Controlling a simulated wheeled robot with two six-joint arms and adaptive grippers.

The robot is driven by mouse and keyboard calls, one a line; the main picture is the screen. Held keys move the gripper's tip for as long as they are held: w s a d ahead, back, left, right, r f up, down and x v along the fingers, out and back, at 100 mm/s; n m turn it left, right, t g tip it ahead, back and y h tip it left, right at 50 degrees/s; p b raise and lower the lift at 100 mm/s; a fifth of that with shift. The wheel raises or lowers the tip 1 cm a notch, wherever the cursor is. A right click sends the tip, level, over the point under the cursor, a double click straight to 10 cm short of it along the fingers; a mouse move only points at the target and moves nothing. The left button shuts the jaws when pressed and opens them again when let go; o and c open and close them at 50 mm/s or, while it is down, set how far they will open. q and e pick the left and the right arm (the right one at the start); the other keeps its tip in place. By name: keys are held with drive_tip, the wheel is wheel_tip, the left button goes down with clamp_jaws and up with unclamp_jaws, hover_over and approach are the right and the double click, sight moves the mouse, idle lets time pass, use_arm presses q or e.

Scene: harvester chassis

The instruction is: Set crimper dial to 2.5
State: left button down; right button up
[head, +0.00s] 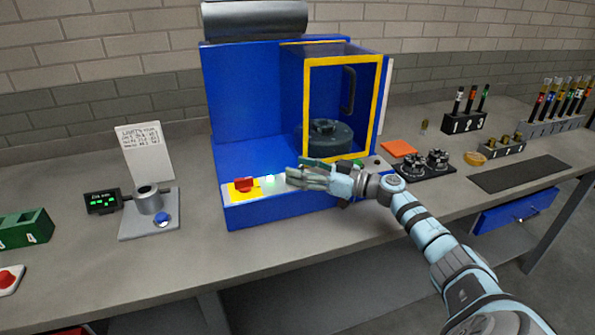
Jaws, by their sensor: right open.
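A large blue machine (236,95) with a yellow-framed clear door (375,100) stands on the bench. I cannot tell which part is the crimper dial, and no 2.5 mark is readable. My right gripper (304,178) is open and empty, over the machine's front ledge, to the right of the red knob and apart from it. The gripper and forearm hide part of the ledge's right side. My left gripper is not in view.
Left of the machine stand a grey post device (152,204) with a blue button, a small green-lit display (102,201) and a note card (145,152). A green box (25,228) is far left. Black knobbed parts (437,160) and vial racks (462,124) stand right. The front bench middle is clear.

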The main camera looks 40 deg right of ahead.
drive_tip(key=shift+w+a+r, duration=0.1)
drive_tip(key=shift+w+a, duration=0.2)
drive_tip(key=shift+c, duration=0.4)
